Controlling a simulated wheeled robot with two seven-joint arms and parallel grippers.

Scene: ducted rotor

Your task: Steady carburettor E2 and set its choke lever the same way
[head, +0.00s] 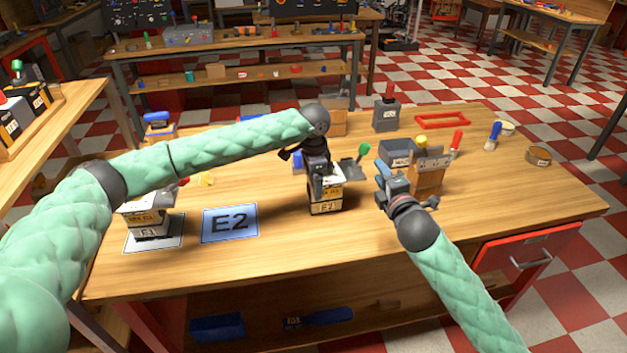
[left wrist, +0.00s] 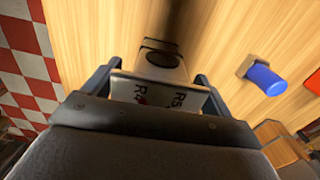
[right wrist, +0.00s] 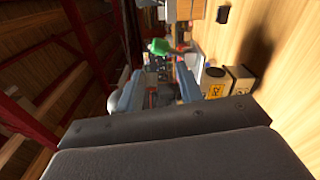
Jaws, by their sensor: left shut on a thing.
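Carburettor E2 (head: 326,208) is a white and yellow boxy body right of the blue E2 card (head: 230,223). I cannot tell whether it touches the table. My left gripper (head: 318,172) is shut on its upper part from above; the left wrist view shows its white body (left wrist: 158,90) between the fingers. Its green-knobbed choke lever (head: 363,149) points up and right. My right gripper (head: 384,178) is open and empty, right of E2; in the right wrist view the green knob (right wrist: 160,46) shows beyond its fingers. Carburettor E1 (head: 148,222) stands at left on its card, its red-tipped lever partly hidden by my left arm.
A brown box (head: 428,172) and a grey bin (head: 398,152) stand close behind my right gripper. The table's front right is clear.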

